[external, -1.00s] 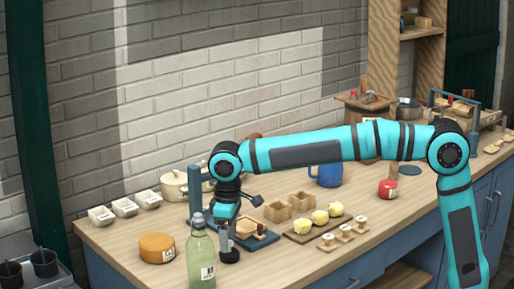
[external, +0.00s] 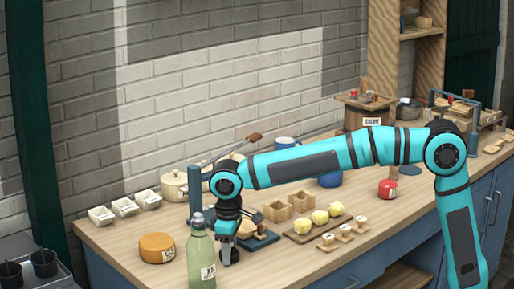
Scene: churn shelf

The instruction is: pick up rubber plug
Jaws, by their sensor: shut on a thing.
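My gripper (external: 229,252) points down over the front left part of the wooden counter, just right of the green bottle (external: 201,258). It is shut on a small dark thing low at its fingertips, which I take to be the rubber plug (external: 233,259). The fingers hide most of the plug, and its shape is hard to make out. I cannot tell whether it still touches the counter.
The green bottle stands close to my gripper's left. An orange cheese wheel (external: 157,248) lies farther left. A press (external: 195,190) stands behind. Wooden boxes (external: 278,211) and a board with yellow lumps (external: 303,238) are to the right.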

